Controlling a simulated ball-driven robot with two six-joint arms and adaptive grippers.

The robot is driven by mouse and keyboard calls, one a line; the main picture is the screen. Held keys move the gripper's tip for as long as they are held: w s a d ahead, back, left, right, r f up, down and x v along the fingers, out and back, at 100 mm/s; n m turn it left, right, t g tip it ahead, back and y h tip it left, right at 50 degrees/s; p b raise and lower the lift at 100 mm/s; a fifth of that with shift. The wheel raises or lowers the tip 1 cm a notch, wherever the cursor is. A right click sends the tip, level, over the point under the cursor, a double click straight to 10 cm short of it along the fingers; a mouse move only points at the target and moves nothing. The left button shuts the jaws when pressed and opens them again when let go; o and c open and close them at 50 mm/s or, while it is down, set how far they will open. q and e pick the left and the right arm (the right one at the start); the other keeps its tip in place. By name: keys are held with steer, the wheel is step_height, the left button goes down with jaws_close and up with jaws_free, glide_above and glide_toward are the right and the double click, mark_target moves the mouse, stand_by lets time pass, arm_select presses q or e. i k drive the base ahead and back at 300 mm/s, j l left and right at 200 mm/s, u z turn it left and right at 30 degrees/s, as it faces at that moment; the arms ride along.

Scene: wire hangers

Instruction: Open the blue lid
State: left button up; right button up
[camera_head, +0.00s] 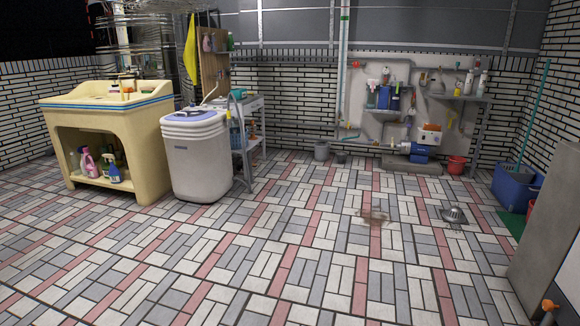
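A white tub-shaped washing machine (196,160) stands upright on the tiled floor at the left, beside the cream sink. Its top carries a blue-purple lid (192,114), which looks flat and closed, though it is small and its edges are hard to make out. Neither of my grippers is in view.
A cream sink cabinet (60,105) with bottles in its lower opening stands left of the machine. A metal shelf rack (247,140) is behind it to the right. A blue bucket (514,185) and a grey panel (552,235) are at the right. The middle floor is open.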

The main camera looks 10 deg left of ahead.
mark_target(211, 114)
steer(key=i+j+u, duration=0.1)
steer(key=i+u, duration=0.25)
steer(key=i, duration=0.25)
steer(key=i+l+u, duration=0.1)
steer(key=i+u, duration=0.25)
steer(key=i, duration=0.25)
steer(key=i+l+u, duration=0.35)
steer(key=i, duration=0.25)
steer(key=j, duration=0.1)
